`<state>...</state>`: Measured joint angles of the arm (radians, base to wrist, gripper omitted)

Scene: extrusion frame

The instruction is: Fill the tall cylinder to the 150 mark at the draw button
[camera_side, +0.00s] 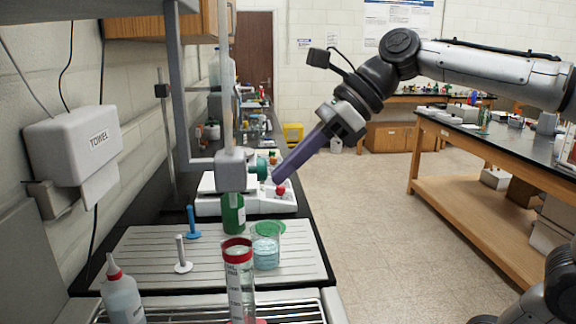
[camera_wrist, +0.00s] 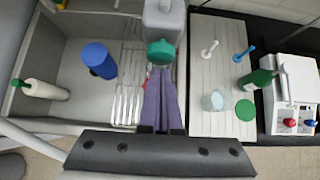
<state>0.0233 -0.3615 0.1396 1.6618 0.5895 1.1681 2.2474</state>
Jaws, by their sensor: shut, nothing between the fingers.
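The tall cylinder (camera_side: 239,285) stands upright at the front in the side view, clear with a red rim and printed marks. I cannot read its liquid level. In the wrist view only a small red part (camera_wrist: 145,84) beside my fingers may belong to it. The teal draw button (camera_side: 262,167) sits on the grey dispenser block (camera_side: 232,172); the button also shows in the wrist view (camera_wrist: 160,47). My gripper (camera_side: 278,179) is shut and empty, its purple fingertips close to the button; they also show in the wrist view (camera_wrist: 159,74). I cannot tell whether they touch.
A beaker of bluish liquid (camera_side: 265,254), a green lid (camera_side: 271,228), a green bottle (camera_side: 233,214), a white peg (camera_side: 182,256) and a blue peg (camera_side: 192,222) stand on the ribbed board. A white device (camera_side: 215,205) is behind.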

